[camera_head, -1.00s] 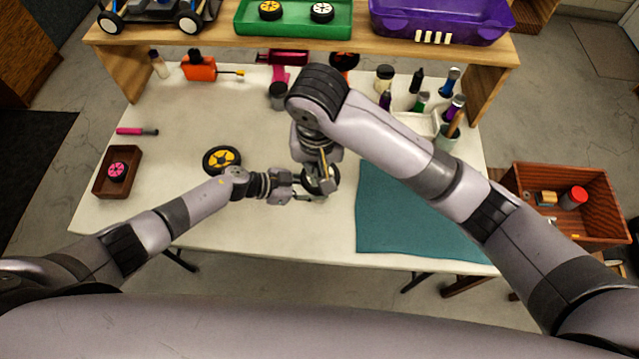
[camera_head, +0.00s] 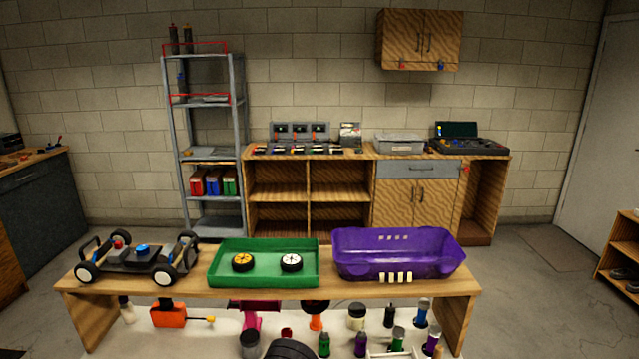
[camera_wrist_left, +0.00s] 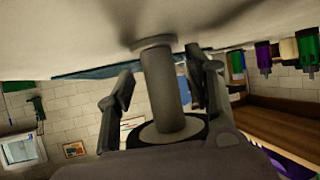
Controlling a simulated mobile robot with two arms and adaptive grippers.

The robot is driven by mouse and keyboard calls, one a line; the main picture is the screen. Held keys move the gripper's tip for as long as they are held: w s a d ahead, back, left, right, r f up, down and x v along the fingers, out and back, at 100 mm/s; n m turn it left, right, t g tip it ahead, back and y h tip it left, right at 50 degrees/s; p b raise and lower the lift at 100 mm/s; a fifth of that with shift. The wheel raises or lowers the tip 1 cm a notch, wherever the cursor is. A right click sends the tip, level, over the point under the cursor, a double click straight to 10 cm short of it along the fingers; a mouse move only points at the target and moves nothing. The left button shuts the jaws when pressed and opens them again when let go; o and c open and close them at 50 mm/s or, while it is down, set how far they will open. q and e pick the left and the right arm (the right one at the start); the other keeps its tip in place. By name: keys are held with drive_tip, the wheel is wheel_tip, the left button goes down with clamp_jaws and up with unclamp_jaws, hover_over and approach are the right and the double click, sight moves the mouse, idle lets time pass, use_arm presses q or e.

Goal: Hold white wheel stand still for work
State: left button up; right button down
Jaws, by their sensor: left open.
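In the left wrist view, which is turned upside down, a grey post (camera_wrist_left: 163,92) with a round foot rises from the pale tabletop (camera_wrist_left: 75,40); it looks like the wheel stand. A pale disc with a dark rim (camera_wrist_left: 178,136) sits at its other end, partly hidden by my gripper body. My left gripper (camera_wrist_left: 160,72) is open, with one finger on each side of the post; I cannot tell whether either touches it. The head view shows neither the stand nor my grippers.
In the head view, a wooden shelf (camera_head: 205,285) holds a car chassis (camera_head: 140,257), a green tray (camera_head: 220,280) with a yellow wheel (camera_head: 243,262) and a white wheel (camera_head: 291,262), and a purple bin (camera_head: 400,260). Several bottles and an orange tool (camera_head: 169,317) stand below.

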use_arm(q)
drive_tip(key=shift+v, duration=3.7)
drive_tip(key=shift+s, duration=0.1)
